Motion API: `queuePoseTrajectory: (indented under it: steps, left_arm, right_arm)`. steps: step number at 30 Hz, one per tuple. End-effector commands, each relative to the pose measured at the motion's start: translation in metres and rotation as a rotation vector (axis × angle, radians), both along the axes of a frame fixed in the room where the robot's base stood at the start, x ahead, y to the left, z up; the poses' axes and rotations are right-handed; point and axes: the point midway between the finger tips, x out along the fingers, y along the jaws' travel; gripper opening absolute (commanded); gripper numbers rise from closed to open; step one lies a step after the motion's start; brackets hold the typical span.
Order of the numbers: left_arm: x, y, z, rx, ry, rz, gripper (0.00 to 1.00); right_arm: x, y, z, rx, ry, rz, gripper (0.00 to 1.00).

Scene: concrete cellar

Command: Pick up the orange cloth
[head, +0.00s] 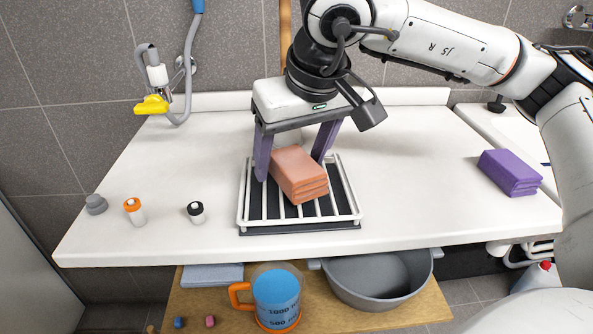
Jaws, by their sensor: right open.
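The orange cloth (299,176) is a folded, layered block lying on the white-barred rack (349,213) on the white counter. My right gripper (290,168) reaches down over it from above. Its two purple fingers are apart, one at the left of the cloth and one behind its right side. I cannot tell whether either finger touches the cloth. My left gripper is not in view.
A folded purple cloth (511,172) lies at the counter's right. Small bottles with orange (134,212) and black (196,212) caps stand at the left front. Below are a measuring jug (276,297) and a grey basin (378,285). The counter's left middle is clear.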

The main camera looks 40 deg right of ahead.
Motion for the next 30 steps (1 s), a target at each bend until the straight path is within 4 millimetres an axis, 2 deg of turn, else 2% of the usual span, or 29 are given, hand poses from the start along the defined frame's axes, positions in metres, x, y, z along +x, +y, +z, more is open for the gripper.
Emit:
queuePoseTrajectory:
  steps: [5,12,14,22,26,30]
  left_arm:
    - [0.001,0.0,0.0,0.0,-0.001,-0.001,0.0]
    - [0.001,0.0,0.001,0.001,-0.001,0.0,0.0]
    - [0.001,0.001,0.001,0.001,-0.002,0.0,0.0]
    - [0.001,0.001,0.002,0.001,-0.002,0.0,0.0]
    - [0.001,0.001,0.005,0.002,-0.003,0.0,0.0]
    - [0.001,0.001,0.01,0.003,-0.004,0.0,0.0]
  right_arm:
    - [0.0,0.0,0.0,0.0,0.0,0.0,0.67]
    - [0.0,0.0,0.0,0.0,0.0,0.0,0.27]
    - [0.0,0.0,0.0,0.0,0.0,0.0,0.21]
    - [0.0,0.001,0.007,0.001,-0.002,0.0,0.21]
    - [0.001,0.001,0.029,0.002,-0.003,0.0,0.21]
    - [0.0,0.001,0.059,0.001,-0.003,0.002,0.21]
